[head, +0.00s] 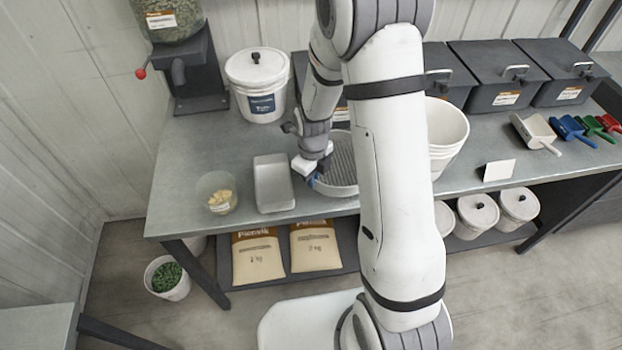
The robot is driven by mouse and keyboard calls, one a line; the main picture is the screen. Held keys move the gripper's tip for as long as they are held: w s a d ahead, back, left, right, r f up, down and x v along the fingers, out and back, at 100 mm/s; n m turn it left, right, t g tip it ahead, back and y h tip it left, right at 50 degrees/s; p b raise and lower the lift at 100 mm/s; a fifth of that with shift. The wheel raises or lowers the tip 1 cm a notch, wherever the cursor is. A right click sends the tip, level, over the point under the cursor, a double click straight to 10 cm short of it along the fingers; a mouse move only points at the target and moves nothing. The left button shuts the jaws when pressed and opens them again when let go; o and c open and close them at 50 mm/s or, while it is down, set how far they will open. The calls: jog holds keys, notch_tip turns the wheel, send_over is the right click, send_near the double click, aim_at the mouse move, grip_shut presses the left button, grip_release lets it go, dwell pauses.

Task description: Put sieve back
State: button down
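The sieve (343,170), a round shallow pan with a pale rim and a grey ribbed bottom, is at the front edge of the steel bench. My arm hides its right part. My gripper (314,180) is at the sieve's left rim, with small blue parts at its tip. It overlaps the rim in this view. Whether its fingers are closed on the rim is too small to tell.
A grey metal tray (273,185) and a clear tub with yellowish pieces (219,194) stand left of the sieve. A lidded white bucket (257,82) is behind. A white open bucket (448,130), dark bins (497,78) and scoops (571,130) are to the right.

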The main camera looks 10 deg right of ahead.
jog(key=shift+f, duration=0.95)
jog(key=shift+f, duration=0.15)
jog(key=c, duration=1.6)
grip_release()
jog(key=shift+c, duration=0.2)
